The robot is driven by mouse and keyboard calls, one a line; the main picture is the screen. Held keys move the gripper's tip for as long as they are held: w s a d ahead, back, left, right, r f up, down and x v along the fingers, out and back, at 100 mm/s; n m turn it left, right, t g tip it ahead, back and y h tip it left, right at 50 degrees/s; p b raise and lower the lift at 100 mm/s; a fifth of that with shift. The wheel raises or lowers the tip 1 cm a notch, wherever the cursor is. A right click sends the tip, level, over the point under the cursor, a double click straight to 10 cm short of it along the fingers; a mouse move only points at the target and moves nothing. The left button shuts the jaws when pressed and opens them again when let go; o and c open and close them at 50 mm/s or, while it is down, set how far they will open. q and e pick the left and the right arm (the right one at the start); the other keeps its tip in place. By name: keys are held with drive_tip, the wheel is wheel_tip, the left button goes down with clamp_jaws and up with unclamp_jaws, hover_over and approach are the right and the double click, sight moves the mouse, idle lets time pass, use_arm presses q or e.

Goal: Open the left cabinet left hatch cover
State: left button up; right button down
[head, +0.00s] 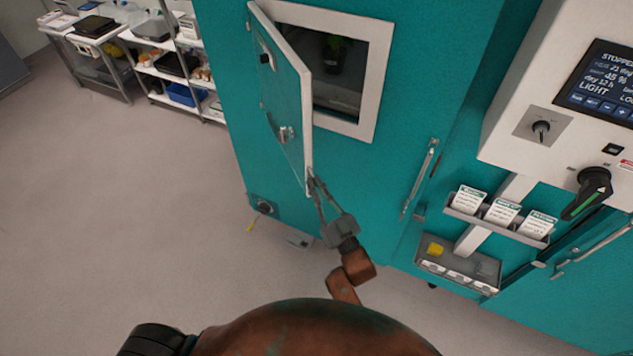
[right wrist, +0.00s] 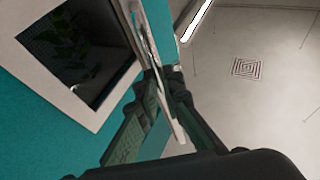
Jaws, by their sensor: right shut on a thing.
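The left cabinet (head: 385,150) is teal. Its hatch cover (head: 285,100), a teal panel with a pale edge, stands swung out from the white-framed window (head: 372,80), hinged at the left side. A dark plant shows through the opening (head: 335,55). My right gripper (head: 314,180) is at the cover's lower free corner, its fingers shut on the edge. In the right wrist view the fingers (right wrist: 160,85) close on both sides of the cover's edge (right wrist: 165,60), with the window frame (right wrist: 110,110) to the left. My left gripper is not in view.
A control panel with a dark screen (head: 600,85) and a black rotary handle (head: 590,190) is at the right. A card holder (head: 500,218) and a small tray (head: 455,272) sit below it. Shelves (head: 150,70) stand at the back left. The floor (head: 130,210) at left is clear.

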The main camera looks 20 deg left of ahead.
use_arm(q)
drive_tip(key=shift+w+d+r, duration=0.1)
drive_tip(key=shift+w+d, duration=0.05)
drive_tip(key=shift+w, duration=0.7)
use_arm(e)
drive_tip(key=shift+a+r, duration=0.1)
drive_tip(key=shift+r, duration=0.05)
drive_tip(key=c, duration=2.3)
unclamp_jaws()
drive_tip(key=shift+c, duration=0.2)
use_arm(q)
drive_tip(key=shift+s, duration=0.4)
use_arm(e)
drive_tip(key=v, duration=1.2)
drive_tip(key=shift+s, duration=0.1)
